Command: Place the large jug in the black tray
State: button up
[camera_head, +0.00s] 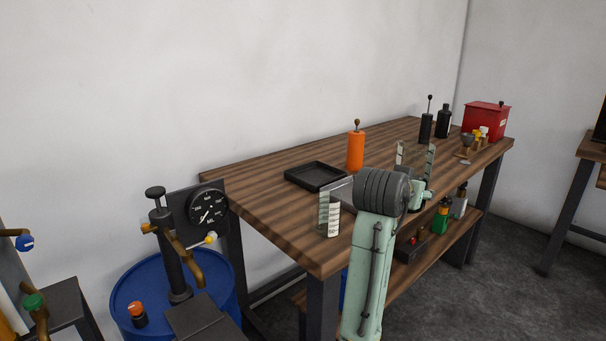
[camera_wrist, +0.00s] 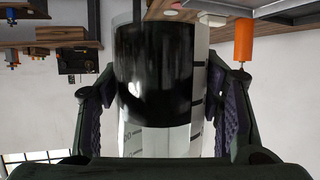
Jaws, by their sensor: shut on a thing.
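In the wrist view a wide, clear jug (camera_wrist: 155,75) with dark graduation marks fills the middle; much of it looks black. My gripper (camera_wrist: 160,95) is shut on it, one finger on each side. This view is upside down, with the tabletop at its top. In the head view my gripper is largely hidden behind my wrist joint. A clear graduated vessel (camera_head: 329,215) shows left of that joint by the table's front left corner; I cannot tell whether it is the held jug. The square black tray (camera_head: 315,177) lies on the table's left part; no contents show.
An orange bottle (camera_head: 355,152) stands behind the tray's right side. Black bottles (camera_head: 443,122) and a red box (camera_head: 486,121) stand at the far right of the wooden table (camera_head: 265,180). A blue drum (camera_head: 130,300) with a pump and gauge stands left. The table between tray and wall is clear.

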aim_at(309, 180)
jog(key=i+j, duration=0.8)
jog(key=j, duration=0.15)
